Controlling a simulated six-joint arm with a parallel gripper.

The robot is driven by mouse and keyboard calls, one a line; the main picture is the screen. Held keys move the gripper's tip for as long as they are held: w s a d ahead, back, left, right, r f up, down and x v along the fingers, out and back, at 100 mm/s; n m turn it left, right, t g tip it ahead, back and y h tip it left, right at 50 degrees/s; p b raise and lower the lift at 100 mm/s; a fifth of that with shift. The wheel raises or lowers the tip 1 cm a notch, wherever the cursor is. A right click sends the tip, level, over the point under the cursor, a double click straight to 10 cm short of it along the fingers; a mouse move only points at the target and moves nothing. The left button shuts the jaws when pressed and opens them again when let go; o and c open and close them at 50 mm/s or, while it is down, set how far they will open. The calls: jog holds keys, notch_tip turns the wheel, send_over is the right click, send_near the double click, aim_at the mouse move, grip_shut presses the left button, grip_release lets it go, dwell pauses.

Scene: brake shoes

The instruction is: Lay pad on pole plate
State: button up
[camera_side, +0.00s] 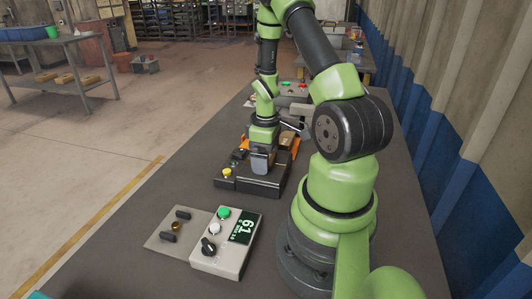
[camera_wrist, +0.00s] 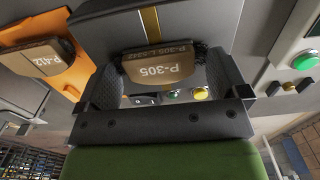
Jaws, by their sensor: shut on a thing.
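My gripper (camera_wrist: 163,72) is shut on a brown-faced pad marked P-305 (camera_wrist: 160,67), with one dark finger at each side of it. In the side view my gripper (camera_side: 262,160) is low over a dark fixture (camera_side: 262,187). The pad itself cannot be made out there. In the wrist view a dark block with a gold stripe (camera_wrist: 195,20) lies just beyond the pad. It may be the pole plate, but I cannot tell for sure. Whether the pad touches it is not clear.
A second pad, marked P-412 (camera_wrist: 38,58), sits on an orange holder (camera_wrist: 75,75) at the left of the wrist view.

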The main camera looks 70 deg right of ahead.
jog(key=o, duration=0.8)
jog(key=shift+c, duration=0.2)
jog(key=w+a+r+m+t, duration=0.1)
jog(key=w+a+r, duration=0.15)
jog(key=r, duration=0.55)
jog(key=w+a+r+t, duration=0.1)
jog(key=a+r, duration=0.3)
jog(key=r, duration=0.5)
jog(key=s+a+r+m+t+y, duration=0.1)
jog(key=a+r, duration=0.3)
jog(key=a, duration=0.4)
jog(key=s+a+r+m+t, duration=0.1)
jog(key=s+a+r+t, duration=0.3)
jog(key=a, duration=0.3)
jog(key=shift+s+a+r+m+y, duration=0.3)
jog(key=shift+a+r+m+y, duration=0.1)
jog(key=shift+r, duration=0.25)
